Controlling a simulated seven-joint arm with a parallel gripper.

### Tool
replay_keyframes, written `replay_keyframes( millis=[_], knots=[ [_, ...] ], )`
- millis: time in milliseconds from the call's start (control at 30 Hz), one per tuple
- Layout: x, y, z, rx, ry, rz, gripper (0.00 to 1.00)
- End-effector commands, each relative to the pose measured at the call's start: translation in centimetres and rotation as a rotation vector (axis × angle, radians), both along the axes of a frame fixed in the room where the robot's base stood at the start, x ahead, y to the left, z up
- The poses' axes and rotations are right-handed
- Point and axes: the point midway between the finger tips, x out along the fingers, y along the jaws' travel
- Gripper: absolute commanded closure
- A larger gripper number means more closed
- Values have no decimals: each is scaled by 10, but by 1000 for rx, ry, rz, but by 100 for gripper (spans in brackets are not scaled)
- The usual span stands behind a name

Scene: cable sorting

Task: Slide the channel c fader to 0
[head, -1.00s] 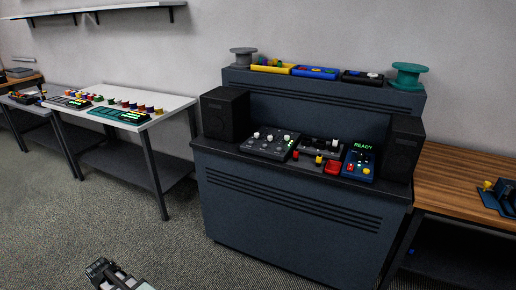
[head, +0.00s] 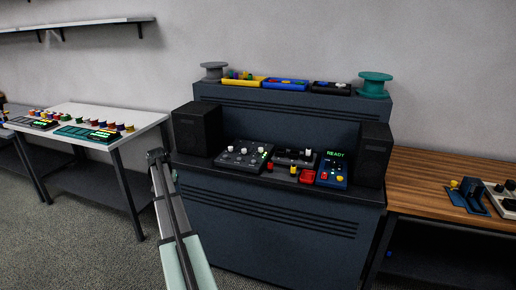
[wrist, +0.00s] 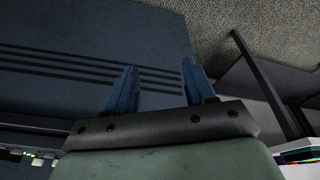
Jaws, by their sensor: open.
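A dark mixer panel (head: 243,156) with pale knobs and small green lights lies on the left of the dark blue console desk. A second dark panel (head: 294,158) with a pale knob lies beside it to the right. The fader labels are too small to read, so I cannot tell which is channel c. My gripper (head: 158,155) is in front of the desk's left end, left of the mixer panel and apart from it. In the wrist view its two blue fingers (wrist: 160,90) are apart with nothing between them, facing the desk's slatted front.
Black speakers (head: 197,129) and (head: 374,154) flank the panels. A blue READY box (head: 333,171) and a red item (head: 307,176) lie to the right. Trays (head: 287,84) and spools (head: 374,85) top the raised shelf. A white table (head: 100,118) stands left, a wooden one (head: 430,187) right.

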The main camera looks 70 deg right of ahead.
Motion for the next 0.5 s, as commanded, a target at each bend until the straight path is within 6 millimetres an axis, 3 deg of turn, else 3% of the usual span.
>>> replay_keyframes(
  millis=[33,100,267,500],
  knots=[
    [-10,-36,16,-11,-7,-53,46],
    [-30,-74,34,-24,-13,-117,46],
    [-84,-158,80,-55,-32,-266,46],
    [-181,-266,151,-101,-53,-478,46]
  ],
)
